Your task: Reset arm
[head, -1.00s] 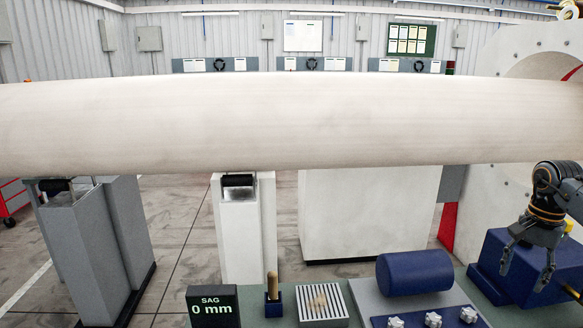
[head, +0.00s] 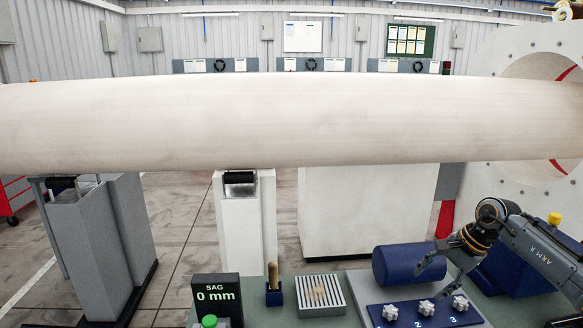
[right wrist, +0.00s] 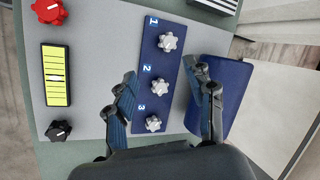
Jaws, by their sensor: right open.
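My right gripper (head: 438,272) reaches in from the right in the head view, its fingers by the blue cylinder (head: 405,264) and over the knob panel (head: 375,313). Its jaws are open and empty. The right wrist view shows the spread fingers (right wrist: 165,88) with the blue panel (right wrist: 177,62) between them. Its white knobs are marked 1 (right wrist: 167,42), 2 (right wrist: 158,84) and 3 (right wrist: 154,123). The blue cylinder (right wrist: 230,105) lies right of the fingers there. My left gripper is not in view.
A long pale tube (head: 280,122) spans the head view above the bench. A SAG display (head: 216,292) reads 0 mm. A wooden-handled tool (head: 273,272) and a slatted tray (head: 320,295) stand nearby. The wrist view shows a red knob (right wrist: 48,10) and a black knob (right wrist: 58,130).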

